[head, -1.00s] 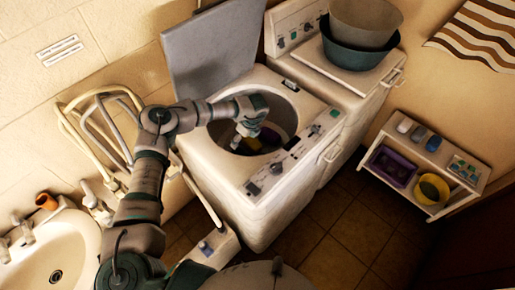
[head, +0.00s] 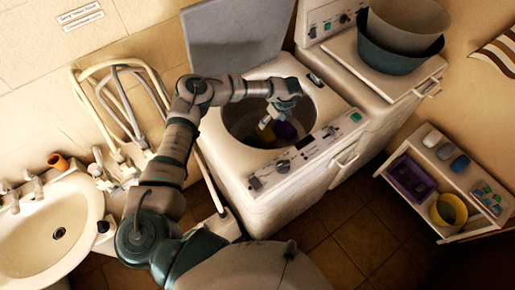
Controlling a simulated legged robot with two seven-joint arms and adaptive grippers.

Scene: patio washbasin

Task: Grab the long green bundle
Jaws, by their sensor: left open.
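The open washing machine tub (head: 232,126) holds a purple cloth-like item (head: 287,130), partly in shadow. I cannot make out a long green bundle; the inside of the tub is dark and partly hidden by my arm. My left gripper (head: 274,118) reaches over the tub's rear right part and points down into the opening, close to the purple item. Its jaws are open, and I see nothing held between them. Whether it touches the purple item cannot be told. My right gripper is not in view.
The raised lid (head: 235,35) stands behind the tub. A second machine at right carries stacked basins (head: 398,45). A small white shelf (head: 452,160) holds a purple tray and a yellow bowl. A sink (head: 55,225) is at left, with hoses (head: 125,95) along the wall.

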